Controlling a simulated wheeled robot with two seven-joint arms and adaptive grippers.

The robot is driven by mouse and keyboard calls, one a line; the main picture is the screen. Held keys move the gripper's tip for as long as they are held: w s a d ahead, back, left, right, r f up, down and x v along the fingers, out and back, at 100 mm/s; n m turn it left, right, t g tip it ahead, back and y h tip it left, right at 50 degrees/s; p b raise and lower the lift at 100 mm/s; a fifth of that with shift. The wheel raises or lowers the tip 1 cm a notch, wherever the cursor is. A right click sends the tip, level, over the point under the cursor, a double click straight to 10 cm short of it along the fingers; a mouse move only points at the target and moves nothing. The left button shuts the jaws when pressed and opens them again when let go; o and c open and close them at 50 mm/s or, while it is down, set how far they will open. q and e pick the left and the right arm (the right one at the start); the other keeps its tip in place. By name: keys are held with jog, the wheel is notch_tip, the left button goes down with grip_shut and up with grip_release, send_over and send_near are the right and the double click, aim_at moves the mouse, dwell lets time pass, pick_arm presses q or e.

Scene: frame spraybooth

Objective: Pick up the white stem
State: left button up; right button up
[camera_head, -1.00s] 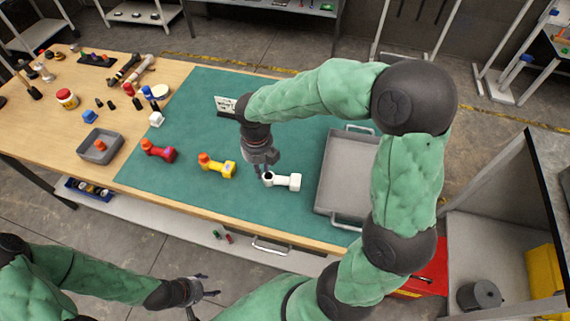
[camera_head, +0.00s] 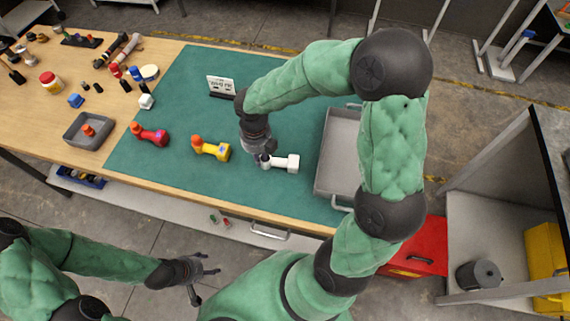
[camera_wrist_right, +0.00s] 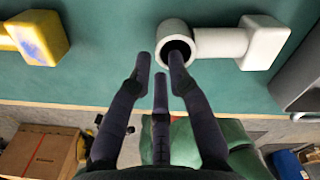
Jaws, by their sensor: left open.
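The white stem (camera_head: 285,163) lies on the green mat, its hollow ring end to the left and its block end to the right. In the right wrist view the stem (camera_wrist_right: 220,43) shows above the fingertips. My right gripper (camera_head: 262,157) is at the ring end, its fingers apart. In the wrist view this gripper (camera_wrist_right: 160,62) has one fingertip over the dark ring opening and another just left of the ring. I cannot tell whether they touch it. My left gripper (camera_head: 207,277) is open and empty, low in front of the table.
A yellow stem (camera_head: 211,149) and a red stem (camera_head: 150,135), both with orange tops, lie to the left. A grey tray (camera_head: 334,155) stands close on the right. A small sign (camera_head: 220,86) stands behind. Bare mat lies between the yellow and white stems.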

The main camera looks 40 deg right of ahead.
notch_tip(320, 180, down, 3)
jog(key=shift+b, duration=0.4)
jog(key=shift+r, duration=0.1)
grip_shut()
